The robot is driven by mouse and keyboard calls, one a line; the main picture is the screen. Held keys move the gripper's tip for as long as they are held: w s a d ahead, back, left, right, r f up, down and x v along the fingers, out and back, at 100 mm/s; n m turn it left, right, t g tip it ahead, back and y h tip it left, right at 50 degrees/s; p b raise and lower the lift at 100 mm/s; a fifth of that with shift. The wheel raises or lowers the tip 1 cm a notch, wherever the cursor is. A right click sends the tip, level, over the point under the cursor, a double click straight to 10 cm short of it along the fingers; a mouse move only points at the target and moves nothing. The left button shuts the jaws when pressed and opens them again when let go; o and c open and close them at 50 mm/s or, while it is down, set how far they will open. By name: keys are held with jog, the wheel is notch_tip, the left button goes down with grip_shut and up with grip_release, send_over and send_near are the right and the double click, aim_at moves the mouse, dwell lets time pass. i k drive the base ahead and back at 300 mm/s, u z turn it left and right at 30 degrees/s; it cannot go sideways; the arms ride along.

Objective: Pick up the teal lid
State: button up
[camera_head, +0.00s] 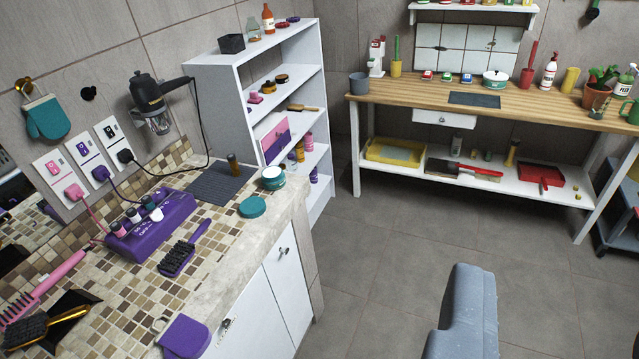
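A flat round teal lid (252,207) lies on the light stone edge of the tiled counter (235,268), near its right front corner. A small round pale tin with a teal band (273,178) stands just behind it, apart from it. A grey-blue piece (465,312) rises from the bottom edge at the right; it looks like part of my gripper or arm. It is well to the right of the lid and not touching it. No pair of fingertips shows, so its opening is hidden.
Behind the lid are a dark ribbed mat (220,184) and a small brown bottle (233,164). A white shelf (255,95) stands behind the counter. The floor (385,255) is clear.

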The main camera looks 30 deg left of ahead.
aim_at(254, 206)
jog(key=z, duration=0.15)
jog(key=i, duration=1.25)
jog(key=u, duration=0.7)
jog(key=i, duration=0.8)
jog(key=u, duration=0.6)
jog(key=k, duration=0.9)
jog(key=u, duration=0.2)
jog(key=i, duration=0.9)
jog(key=z, duration=0.1)
